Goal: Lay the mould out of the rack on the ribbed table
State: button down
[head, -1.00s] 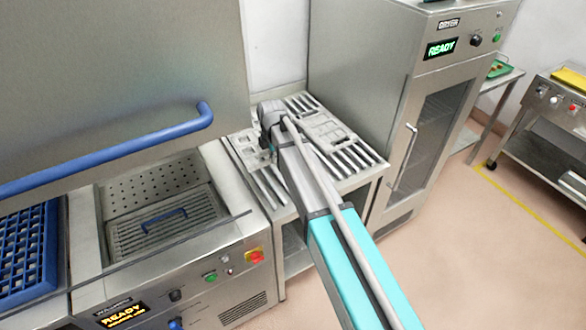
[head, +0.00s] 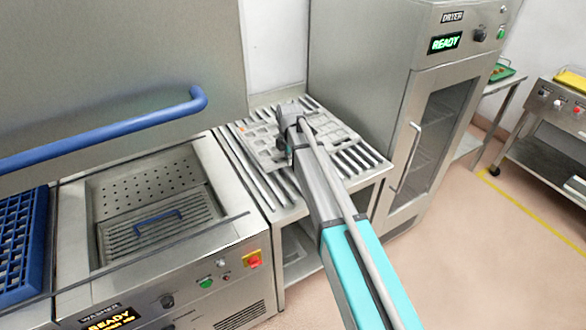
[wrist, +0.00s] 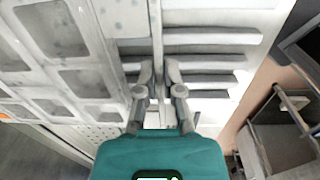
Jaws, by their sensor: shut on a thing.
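The mould (head: 262,143) is a flat grey plate with rows of rounded rectangular cavities. In the head view it lies about level over the ribbed table (head: 274,194), with ribs showing on both sides of it. In the wrist view the mould (wrist: 62,82) fills the left side, and bare table ribs (wrist: 208,64) show to the right. My gripper (wrist: 160,76) is shut on the mould's edge. In the head view my own arm hides the gripper's fingertips and part of the mould. I cannot tell whether the mould touches the ribs.
The washer (head: 228,268) with its open basin stands left of the table, its blue-handled hood (head: 110,70) raised. The dryer (head: 440,110) stands close on the right, its door shut. Open floor (head: 470,260) lies at the front right.

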aim_at(290, 172)
jog(key=shift+f, duration=0.1)
jog(key=shift+w+d+f+b, duration=0.2)
jog(key=shift+w+f+b, duration=0.1)
jog(key=shift+f+b, duration=1.6)
jog(key=shift+b, duration=0.15)
jog(key=shift+f, duration=0.15)
jog(key=c, duration=0.8)
grip_release()
jog(key=shift+r, duration=0.2)
jog(key=r+p, duration=1.2)
jog(key=shift+s+d, duration=0.15)
jog(key=shift+s, duration=0.05)
